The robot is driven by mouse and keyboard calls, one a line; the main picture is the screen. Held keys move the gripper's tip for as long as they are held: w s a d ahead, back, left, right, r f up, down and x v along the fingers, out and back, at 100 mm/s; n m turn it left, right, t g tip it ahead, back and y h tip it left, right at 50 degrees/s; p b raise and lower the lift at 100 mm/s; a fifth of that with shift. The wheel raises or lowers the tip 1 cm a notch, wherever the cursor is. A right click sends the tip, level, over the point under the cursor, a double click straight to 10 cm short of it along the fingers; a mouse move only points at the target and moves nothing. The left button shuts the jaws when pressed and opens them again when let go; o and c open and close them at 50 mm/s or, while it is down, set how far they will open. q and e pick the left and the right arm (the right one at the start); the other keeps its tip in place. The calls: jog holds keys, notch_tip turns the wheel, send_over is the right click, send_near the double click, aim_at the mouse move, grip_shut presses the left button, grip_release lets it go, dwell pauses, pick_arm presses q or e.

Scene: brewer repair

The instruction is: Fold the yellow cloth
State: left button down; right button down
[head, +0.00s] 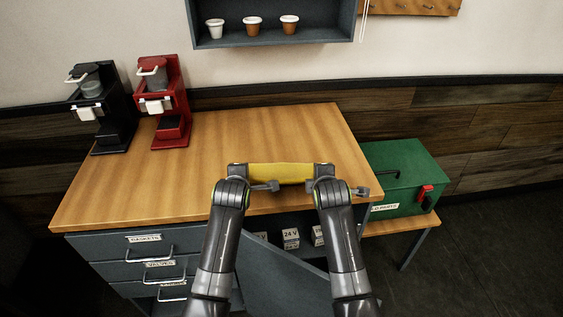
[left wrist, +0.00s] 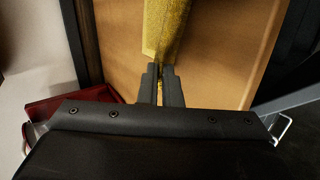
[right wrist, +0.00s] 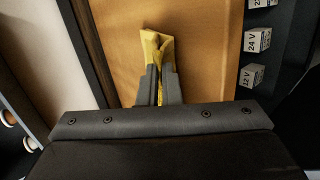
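The yellow cloth (head: 280,173) is a narrow band stretched left to right between my two grippers, over the front part of the wooden worktop. My left gripper (head: 246,172) is at its left end. In the left wrist view the cloth (left wrist: 166,28) runs from between the nearly closed fingertips (left wrist: 161,72). My right gripper (head: 318,172) is at its right end. In the right wrist view its fingers (right wrist: 158,76) pinch the cloth (right wrist: 157,46), and a short folded end shows beyond them. I cannot tell whether the cloth touches the worktop.
A black brewer (head: 98,110) and a red brewer (head: 168,105) stand at the worktop's (head: 130,185) back left. A green case (head: 400,175) sits on a lower bench at right. Drawers and an open shelf with labelled boxes (head: 290,238) lie below. The middle of the worktop is clear.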

pick_arm(q)
jog(key=c, duration=1.8)
grip_release()
jog(key=shift+w, duration=0.15)
pick_arm(e)
jog(key=c, duration=1.8)
grip_release()
jog(key=shift+w, duration=0.15)
pick_arm(q)
jog(key=o, duration=0.5)
pick_arm(e)
jog(key=o, duration=0.5)
